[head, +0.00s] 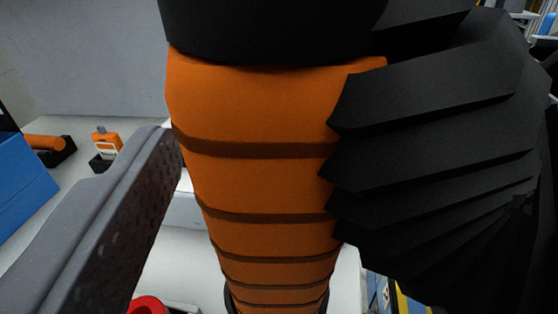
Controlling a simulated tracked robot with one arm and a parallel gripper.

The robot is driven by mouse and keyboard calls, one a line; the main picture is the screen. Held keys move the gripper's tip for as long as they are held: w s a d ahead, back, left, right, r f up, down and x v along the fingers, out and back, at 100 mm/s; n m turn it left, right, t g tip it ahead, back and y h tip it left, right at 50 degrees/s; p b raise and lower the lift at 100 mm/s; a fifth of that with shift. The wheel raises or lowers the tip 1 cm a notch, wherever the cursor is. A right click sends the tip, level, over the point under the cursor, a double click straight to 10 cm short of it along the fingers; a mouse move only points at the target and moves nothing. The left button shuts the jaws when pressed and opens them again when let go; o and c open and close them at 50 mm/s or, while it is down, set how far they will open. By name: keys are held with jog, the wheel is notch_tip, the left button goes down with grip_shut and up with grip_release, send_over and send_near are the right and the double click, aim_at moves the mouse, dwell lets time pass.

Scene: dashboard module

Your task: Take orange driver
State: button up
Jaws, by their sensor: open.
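The orange driver (262,180) stands very close to the camera and fills the middle of the head view. I see a ribbed orange handle that narrows downward, a black cap across its top and a dark collar at its lower end. Its tip is hidden. One grey finger of my gripper (115,215), with a dimpled inner face, shows at the left of the handle. The other finger is not visible. My gripper is open. I cannot tell whether the visible finger touches the handle.
A large black finned object (440,130) crowds the right side and overlaps the handle's edge. A blue box (22,185), an orange cylinder (42,142) and a small orange-and-white item (105,142) are at the left. A red round item (148,305) shows at the bottom.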

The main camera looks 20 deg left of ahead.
jog(key=shift+w+a, duration=0.2)
jog(key=shift+w, duration=0.5)
jog(key=shift+c, duration=0.3)
grip_shut()
